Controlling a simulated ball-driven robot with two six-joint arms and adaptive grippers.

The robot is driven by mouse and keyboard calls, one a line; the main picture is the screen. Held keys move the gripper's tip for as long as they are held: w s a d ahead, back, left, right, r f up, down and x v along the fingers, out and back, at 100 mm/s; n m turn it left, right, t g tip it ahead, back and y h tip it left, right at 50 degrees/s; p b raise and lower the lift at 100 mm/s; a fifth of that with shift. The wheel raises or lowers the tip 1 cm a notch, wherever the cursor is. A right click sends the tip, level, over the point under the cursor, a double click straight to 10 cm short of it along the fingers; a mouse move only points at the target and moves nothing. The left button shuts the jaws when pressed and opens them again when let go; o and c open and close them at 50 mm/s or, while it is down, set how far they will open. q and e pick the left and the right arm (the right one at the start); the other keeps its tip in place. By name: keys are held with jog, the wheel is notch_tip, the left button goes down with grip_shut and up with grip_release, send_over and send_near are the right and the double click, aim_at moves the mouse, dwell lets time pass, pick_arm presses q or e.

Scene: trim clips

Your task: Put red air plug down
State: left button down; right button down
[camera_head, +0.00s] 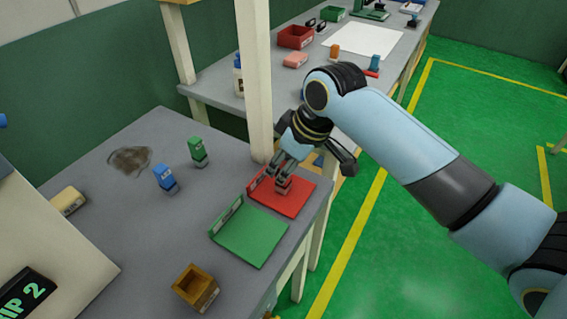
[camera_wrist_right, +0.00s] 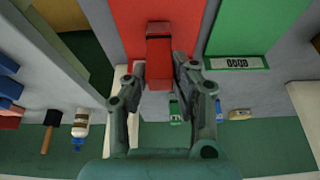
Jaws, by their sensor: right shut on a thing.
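The red air plug (camera_head: 284,186) is between the fingers of my right gripper (camera_head: 281,171), over the red tray (camera_head: 297,205) near the table's right edge. In the right wrist view the red plug (camera_wrist_right: 160,50) stands out between the two fingers (camera_wrist_right: 161,74), which are closed on its sides, with the red tray (camera_wrist_right: 128,18) behind it. I cannot tell whether the plug's base touches the tray. My left gripper is not in view.
A green tray (camera_head: 254,238) lies beside the red one. A blue plug (camera_head: 164,179) and a green plug (camera_head: 198,151) stand farther left on the grey table. A wooden box (camera_head: 195,289) is near the front. A pale post (camera_head: 254,80) rises just behind my gripper.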

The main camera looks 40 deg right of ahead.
jog(key=shift+f, duration=0.1)
jog(key=c, duration=1.1)
grip_release()
jog(key=v, duration=1.2)
